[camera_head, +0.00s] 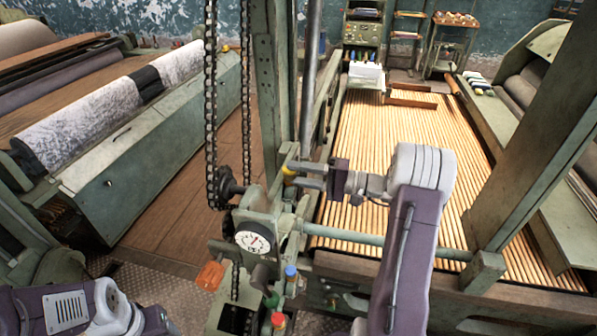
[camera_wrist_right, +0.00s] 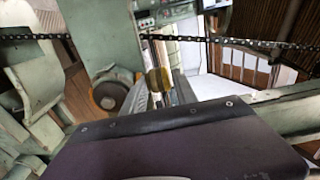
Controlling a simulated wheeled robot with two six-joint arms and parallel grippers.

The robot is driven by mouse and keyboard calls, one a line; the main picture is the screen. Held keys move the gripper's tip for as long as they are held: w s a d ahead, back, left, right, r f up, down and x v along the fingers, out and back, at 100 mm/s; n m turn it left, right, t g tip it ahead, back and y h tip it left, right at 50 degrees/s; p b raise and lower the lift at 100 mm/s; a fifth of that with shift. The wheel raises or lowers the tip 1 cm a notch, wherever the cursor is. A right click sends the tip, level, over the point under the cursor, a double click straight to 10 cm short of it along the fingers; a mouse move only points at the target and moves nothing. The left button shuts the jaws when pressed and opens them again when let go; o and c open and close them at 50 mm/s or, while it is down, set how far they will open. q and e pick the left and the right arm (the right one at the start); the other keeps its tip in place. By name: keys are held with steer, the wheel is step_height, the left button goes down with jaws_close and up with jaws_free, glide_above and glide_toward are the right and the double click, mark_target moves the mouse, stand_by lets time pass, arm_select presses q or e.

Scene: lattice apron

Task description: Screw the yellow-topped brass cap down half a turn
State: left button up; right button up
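The cap's brass lower part is mostly hidden. My left gripper (camera_head: 165,322) is low at the left, away from the cap, its fingers unclear.
A dial gauge (camera_head: 253,239) sits below the cap. A hanging chain (camera_head: 210,110) runs left of the post. Blue (camera_head: 291,272) and red (camera_head: 278,320) caps and an orange tag (camera_head: 211,276) are lower down. A slatted bed (camera_head: 400,150) lies behind my right arm.

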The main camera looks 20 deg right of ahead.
steer(key=shift+w, duration=0.1)
jaws_close()
steer(key=m+t+h+b, duration=0.1)
steer(key=b, duration=0.1)
steer(key=m+t+h+b, duration=0.2)
steer(key=b, duration=0.1)
steer(key=a+m+t+h+b, duration=0.1)
steer(key=h+b, duration=0.1)
steer(key=b, duration=0.1)
steer(key=shift+s+f+m+t, duration=0.3)
steer(key=shift+s+f+t, duration=0.05)
steer(key=shift+s+t, duration=0.05)
steer(key=shift+r+m+t+h+b, duration=0.3)
steer(key=shift+m+t+h+b, duration=0.15)
steer(key=shift+h, duration=0.45)
jaws_free()
